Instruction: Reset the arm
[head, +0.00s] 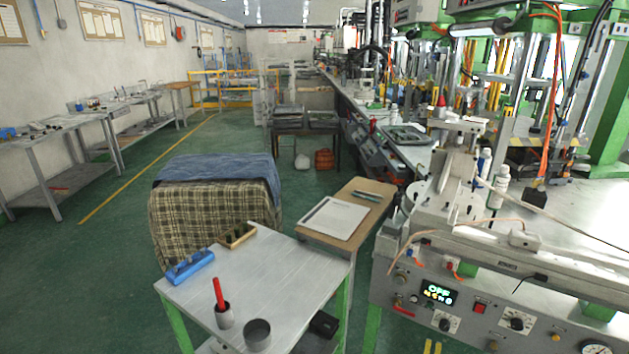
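Neither of my arms and neither of my grippers shows in the head view. No gripper is seen touching or holding anything. Whether either one is open or shut is hidden from this camera.
A grey table (255,283) in front bears a blue block (190,266), a wooden tray (237,235), a cup (224,317) with a red-handled tool and a metal cup (257,334). The injection machine (480,300) stands right. A cloth-covered stack (215,215) stands behind. Green floor (75,275) is clear at left.

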